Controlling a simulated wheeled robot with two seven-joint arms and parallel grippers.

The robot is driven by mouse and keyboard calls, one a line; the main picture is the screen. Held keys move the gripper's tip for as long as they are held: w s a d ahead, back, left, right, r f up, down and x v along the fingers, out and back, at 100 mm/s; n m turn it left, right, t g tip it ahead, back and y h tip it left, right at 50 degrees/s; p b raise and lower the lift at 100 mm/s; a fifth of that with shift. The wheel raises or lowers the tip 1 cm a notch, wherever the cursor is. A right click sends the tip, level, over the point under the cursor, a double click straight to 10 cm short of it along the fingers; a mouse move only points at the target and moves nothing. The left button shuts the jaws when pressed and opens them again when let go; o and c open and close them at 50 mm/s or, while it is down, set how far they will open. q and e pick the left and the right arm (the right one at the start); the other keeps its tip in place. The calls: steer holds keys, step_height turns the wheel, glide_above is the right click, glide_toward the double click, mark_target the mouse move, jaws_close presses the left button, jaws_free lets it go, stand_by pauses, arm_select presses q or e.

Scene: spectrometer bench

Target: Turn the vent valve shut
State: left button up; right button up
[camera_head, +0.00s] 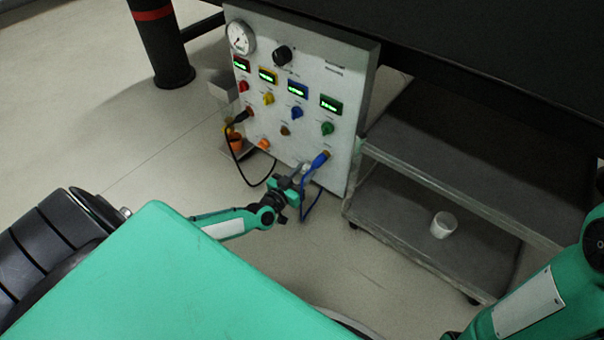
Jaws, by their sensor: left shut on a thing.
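The upright pale instrument panel (345,85) stands at the upper middle, with a gauge, displays and coloured knobs on its face. My left gripper (297,181) is at the lower part of the panel, below the blue plug (320,159). It is shut on a small pale part there, which I take as the vent valve (306,169). The fingers hide most of it, so its handle angle cannot be told. My right arm shows at the right edge, but its fingers are not in view.
A blue cable hangs from the blue plug beside my left gripper, and a black cable (243,172) loops at the panel's left. A grey shelf cart (400,175) stands right of the panel, with a white cup (443,225) on its lower shelf. Open floor lies in front.

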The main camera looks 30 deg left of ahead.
arm_select(q)
steer(key=shift+a+f+n+p, duration=0.1)
steer(key=shift+n+p, duration=0.05)
steer(key=shift+n, duration=3.95)
steer(key=shift+f+n+p, duration=0.1)
steer(key=shift+n+p, duration=0.05)
steer(key=shift+n, duration=3.95)
steer(key=o, duration=1)
steer(key=shift+r, duration=0.1)
